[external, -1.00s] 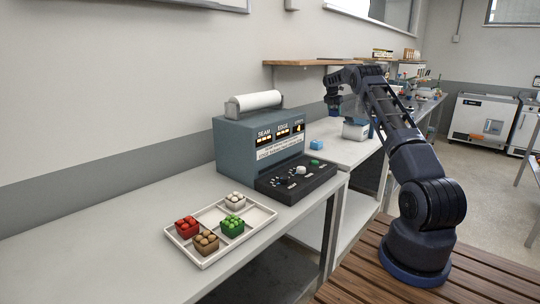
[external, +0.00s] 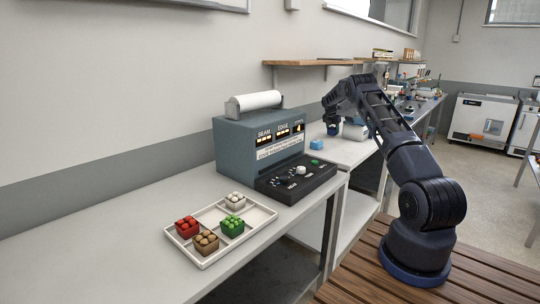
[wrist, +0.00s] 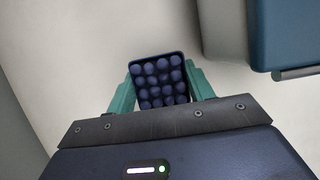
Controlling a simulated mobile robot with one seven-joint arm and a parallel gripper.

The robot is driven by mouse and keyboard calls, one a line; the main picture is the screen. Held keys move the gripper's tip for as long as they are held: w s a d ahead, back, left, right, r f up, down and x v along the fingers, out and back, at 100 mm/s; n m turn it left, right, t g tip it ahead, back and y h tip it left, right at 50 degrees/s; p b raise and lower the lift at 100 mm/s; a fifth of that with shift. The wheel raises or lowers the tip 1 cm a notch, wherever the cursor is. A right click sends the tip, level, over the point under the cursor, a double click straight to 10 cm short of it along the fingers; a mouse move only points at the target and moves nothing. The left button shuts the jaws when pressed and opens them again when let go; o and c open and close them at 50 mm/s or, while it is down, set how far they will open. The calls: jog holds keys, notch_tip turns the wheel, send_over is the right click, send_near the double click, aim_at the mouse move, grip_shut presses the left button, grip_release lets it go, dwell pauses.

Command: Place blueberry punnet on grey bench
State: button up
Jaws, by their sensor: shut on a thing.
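The blueberry punnet (wrist: 160,80) is a small dark blue square tub with rows of round berries. My gripper (wrist: 161,92) is shut on it, with a teal finger on either side. In the external view my gripper (external: 333,127) points down over the pale grey bench (external: 345,153) behind the teal machine, with the dark punnet (external: 333,131) at its tip. I cannot tell whether the punnet touches the bench. Its underside is hidden.
The teal machine (external: 245,145) with a dark control panel stands left of my gripper. A light blue block (external: 316,144) lies on the bench close by. A white divided tray (external: 190,250) holds several coloured punnets on the front bench. A wooden shelf (external: 300,63) hangs behind.

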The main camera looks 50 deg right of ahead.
jog(key=shift+f, duration=0.45)
jog(key=o, duration=1)
jog(key=shift+f, duration=0.15)
